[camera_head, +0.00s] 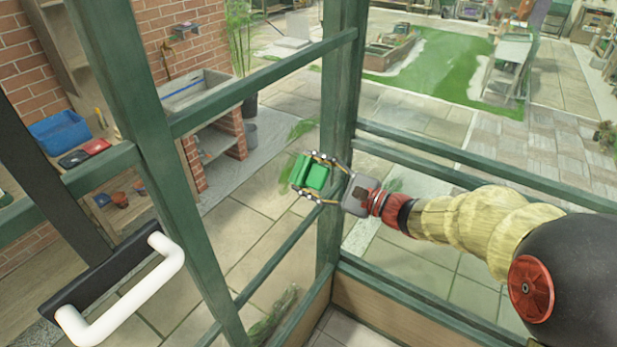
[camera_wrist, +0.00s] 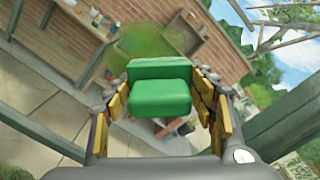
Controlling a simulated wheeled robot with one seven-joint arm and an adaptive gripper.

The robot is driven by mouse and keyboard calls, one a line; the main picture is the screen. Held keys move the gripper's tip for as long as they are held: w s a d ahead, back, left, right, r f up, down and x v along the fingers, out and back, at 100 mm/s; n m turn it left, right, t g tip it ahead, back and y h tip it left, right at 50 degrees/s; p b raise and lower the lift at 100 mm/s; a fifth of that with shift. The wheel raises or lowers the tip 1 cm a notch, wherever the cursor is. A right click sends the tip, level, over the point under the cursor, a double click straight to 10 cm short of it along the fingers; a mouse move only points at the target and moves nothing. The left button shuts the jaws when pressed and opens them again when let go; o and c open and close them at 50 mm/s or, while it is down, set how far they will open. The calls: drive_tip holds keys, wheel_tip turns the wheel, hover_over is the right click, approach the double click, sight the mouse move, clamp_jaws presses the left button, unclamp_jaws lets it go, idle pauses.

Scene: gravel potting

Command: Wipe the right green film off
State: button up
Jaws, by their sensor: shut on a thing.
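My gripper (camera_head: 313,177) is shut on a green block-shaped pad (camera_head: 309,171), held in front of a glass pane left of the corner post. The pad and both fingers also show in the wrist view, where the pad (camera_wrist: 160,97) fills the space between the fingers. Faint green film (camera_head: 301,128) shows on the pane just above the pad, with more beside its left side. In the wrist view the green film (camera_wrist: 142,41) lies as a blurred smear beyond and above the pad. I cannot tell whether the pad touches the glass. Part of the film is hidden behind the pad.
Green frame bars (camera_head: 262,80) and the corner post (camera_head: 342,120) stand close around my gripper. A white door handle (camera_head: 120,290) is at lower left. Beyond the glass are a blue bin (camera_head: 60,133), a brick wall and a paved yard.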

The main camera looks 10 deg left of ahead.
sight(278, 180)
drive_tip(key=shift+s+a+b, duration=0.5)
drive_tip(key=shift+s, duration=0.65)
drive_tip(key=shift+s+a+b, duration=0.5)
drive_tip(key=shift+s, duration=0.6)
drive_tip(key=shift+s+a+b, duration=0.5)
drive_tip(key=shift+s, duration=0.75)
drive_tip(key=shift+r+p, duration=0.35)
drive_tip(key=shift+r, duration=0.55)
drive_tip(key=shift+w+d+b, duration=0.25)
drive_tip(key=shift+w+d, duration=0.25)
drive_tip(key=shift+w, duration=0.7)
drive_tip(key=shift+w+d+b, duration=0.3)
drive_tip(key=shift+w+d, duration=0.2)
drive_tip(key=shift+w, duration=0.65)
drive_tip(key=shift+w+d+b, duration=0.25)
drive_tip(key=shift+w+d, duration=0.25)
drive_tip(key=shift+w, duration=0.7)
drive_tip(key=shift+d, duration=0.1)
drive_tip(key=shift+b+v, duration=0.5)
drive_tip(key=shift+v, duration=2.45)
drive_tip(key=shift+s, duration=0.1)
